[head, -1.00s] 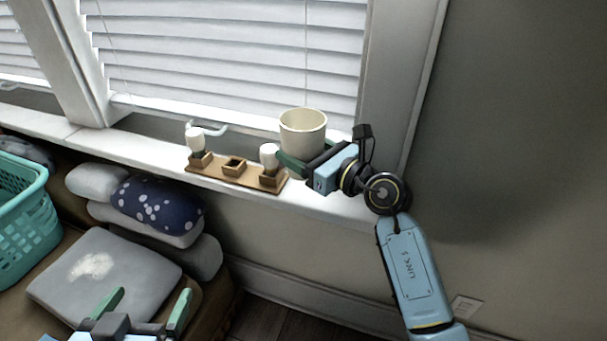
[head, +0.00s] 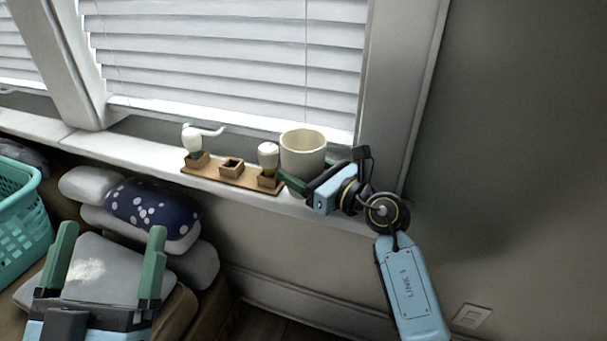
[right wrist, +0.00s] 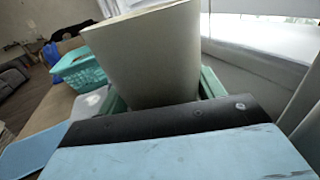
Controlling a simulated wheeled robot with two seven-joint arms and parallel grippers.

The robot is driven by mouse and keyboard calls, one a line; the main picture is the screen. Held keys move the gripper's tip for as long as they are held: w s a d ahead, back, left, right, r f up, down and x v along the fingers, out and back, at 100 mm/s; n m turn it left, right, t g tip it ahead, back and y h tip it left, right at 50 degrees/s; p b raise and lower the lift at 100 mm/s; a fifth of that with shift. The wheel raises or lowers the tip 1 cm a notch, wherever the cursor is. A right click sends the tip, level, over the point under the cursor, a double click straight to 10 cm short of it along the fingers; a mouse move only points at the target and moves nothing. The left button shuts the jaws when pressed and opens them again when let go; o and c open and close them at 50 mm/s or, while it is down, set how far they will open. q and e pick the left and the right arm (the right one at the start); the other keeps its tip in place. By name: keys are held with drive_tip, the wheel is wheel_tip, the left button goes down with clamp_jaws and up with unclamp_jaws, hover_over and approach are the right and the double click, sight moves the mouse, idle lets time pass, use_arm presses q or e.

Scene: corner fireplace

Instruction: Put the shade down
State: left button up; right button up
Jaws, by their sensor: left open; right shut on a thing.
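The shade (head: 303,150) is a cream, open-topped cup shape, upright at the right end of the window sill. It fills the middle of the right wrist view (right wrist: 150,60). My right gripper (head: 298,183) is shut on its lower part, with a green finger on each side. I cannot tell whether its base touches the sill. A wooden holder (head: 231,170) with square sockets lies on the sill just left of it. White bulbs stand in its left socket (head: 192,141) and right socket (head: 268,156); the middle socket looks empty. My left gripper (head: 108,262) is open and empty, low at the left.
The white sill (head: 130,152) runs below the window blinds (head: 230,60). A teal basket (head: 20,225) stands at the far left beside cushions (head: 150,210). A wall with an outlet (head: 472,316) is at the right. The sill left of the holder is clear.

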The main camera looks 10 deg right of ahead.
use_arm(q)
drive_tip(key=shift+s+r+t, duration=0.15)
drive_tip(key=shift+r+t, duration=0.1)
drive_tip(key=shift+t, duration=0.05)
use_arm(e)
drive_tip(key=shift+f, duration=0.1)
drive_tip(key=shift+f, duration=0.15)
drive_tip(key=o, duration=0.8)
drive_tip(key=shift+c, duration=0.2)
